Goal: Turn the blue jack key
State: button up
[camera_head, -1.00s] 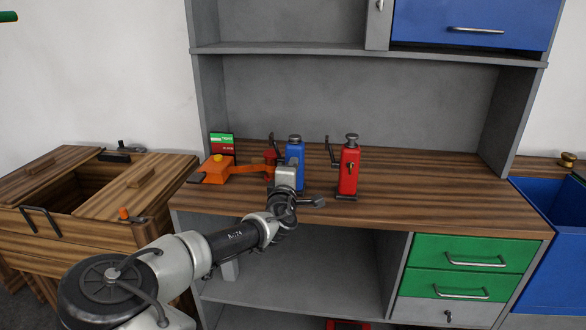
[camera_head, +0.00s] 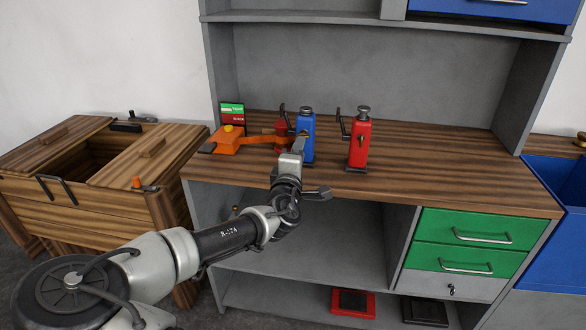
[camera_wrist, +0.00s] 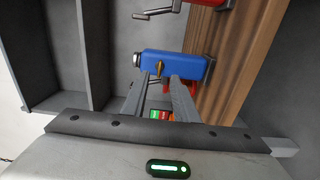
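The blue jack (camera_head: 308,124) stands upright on the wooden worktop, between an orange device and a red jack. In the wrist view the blue jack (camera_wrist: 188,66) lies sideways across the picture, its brass key (camera_wrist: 160,68) on the face toward me. My gripper (camera_head: 301,139) is in front of the blue jack at the worktop's front edge. In the wrist view my gripper (camera_wrist: 163,77) is open, with a gap between its fingertips. The key shows at that gap, nearer the left fingertip; I cannot tell whether they touch. The key is hard to make out in the head view.
The red jack (camera_head: 359,140) stands close on the right. The orange device (camera_head: 229,141) and a green-red panel (camera_head: 232,114) are on the left. A dark crank handle rises beside the blue jack. The worktop (camera_head: 455,170) is clear on the right.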

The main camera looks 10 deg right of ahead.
jog(key=p+v, duration=0.1)
jog(key=v, duration=0.9)
